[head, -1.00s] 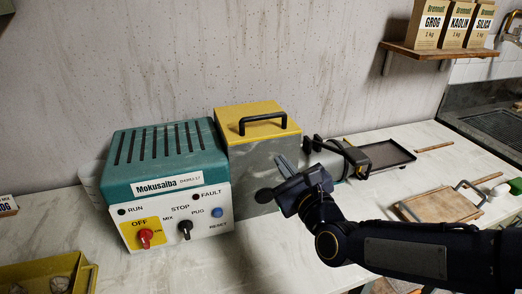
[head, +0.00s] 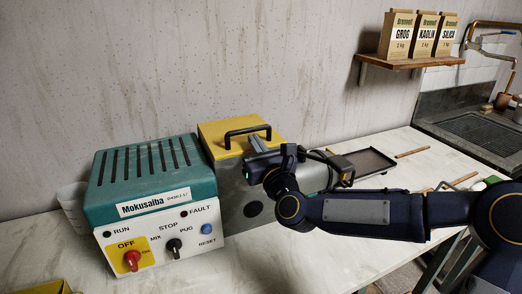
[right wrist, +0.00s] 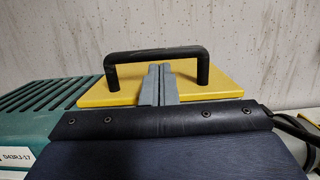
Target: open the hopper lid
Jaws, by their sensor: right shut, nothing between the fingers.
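The hopper lid (head: 219,131) is a yellow plate with a black bar handle (head: 247,134), lying flat and closed on the grey hopper of the machine. In the right wrist view the lid (right wrist: 100,93) and its black handle (right wrist: 130,57) fill the middle. My right gripper (head: 254,145) is at the front right edge of the lid, a little in front of the handle. Its grey fingers (right wrist: 158,82) are shut together with nothing between them, pointing at the handle. Whether they touch it is hard to tell. My left gripper is not in view.
The teal control box (head: 150,170) with knobs stands left of the hopper. A dark tray (head: 365,163) and sticks lie to the right. A shelf (head: 408,60) with several cartons hangs on the wall, and a sink (head: 470,125) is at the right.

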